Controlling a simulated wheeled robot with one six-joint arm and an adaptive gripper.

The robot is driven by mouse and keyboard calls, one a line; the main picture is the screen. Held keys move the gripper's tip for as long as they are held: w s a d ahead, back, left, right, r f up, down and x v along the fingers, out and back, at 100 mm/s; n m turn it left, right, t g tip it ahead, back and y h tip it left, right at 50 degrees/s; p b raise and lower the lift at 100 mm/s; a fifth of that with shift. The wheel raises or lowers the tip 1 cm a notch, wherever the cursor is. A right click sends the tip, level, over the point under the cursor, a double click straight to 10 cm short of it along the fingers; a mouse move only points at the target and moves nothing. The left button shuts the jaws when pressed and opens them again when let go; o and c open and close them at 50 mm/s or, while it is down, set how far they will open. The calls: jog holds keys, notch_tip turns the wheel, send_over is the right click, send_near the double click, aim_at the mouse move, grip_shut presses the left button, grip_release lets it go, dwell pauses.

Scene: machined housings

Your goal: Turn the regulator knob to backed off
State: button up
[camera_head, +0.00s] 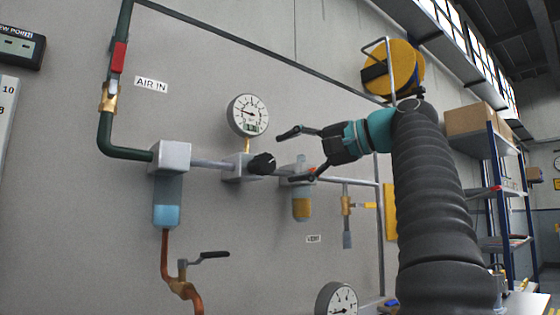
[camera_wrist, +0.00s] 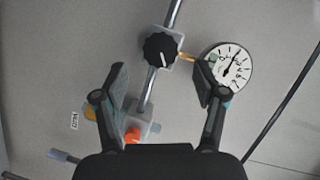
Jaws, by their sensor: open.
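The regulator knob (camera_head: 262,163) is black and round and sits on the front of a grey regulator block (camera_head: 236,172) on the wall pipe. In the wrist view the knob (camera_wrist: 160,49) faces me with a white pointer line on it, beyond my fingertips and roughly between their lines. A white dial gauge (camera_head: 248,115) stands above the block; it also shows in the wrist view (camera_wrist: 232,70), partly covered by my right-hand finger. My gripper (camera_head: 291,156) is open and empty, to the right of the knob and apart from it.
A filter with a blue bowl (camera_head: 167,200) hangs left of the regulator, and a lubricator with an amber bowl (camera_head: 302,207) hangs right, close to my gripper. A red-handled valve (camera_head: 119,57) is at upper left. A shelf with a box (camera_head: 474,118) stands right.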

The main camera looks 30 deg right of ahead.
jog(key=shift+s+d, duration=0.15)
jog(key=shift+s, duration=0.1)
jog(key=s+a+b, duration=0.4)
jog(key=m+t+h+b, duration=0.1)
jog(key=m+t+b, duration=0.45)
jog(key=m, duration=1.45)
send_near(268, 164)
jog(key=shift+t, duration=0.75)
jog(key=p+x, duration=0.1)
jog(key=x, duration=0.2)
jog(key=p+x, duration=0.1)
jog(key=x, duration=0.3)
jog(key=f+p+x, duration=0.1)
jog(key=p+x, duration=0.1)
jog(key=x, duration=0.2)
jog(key=shift+w+a, duration=0.25)
jog(key=shift+w, duration=0.15)
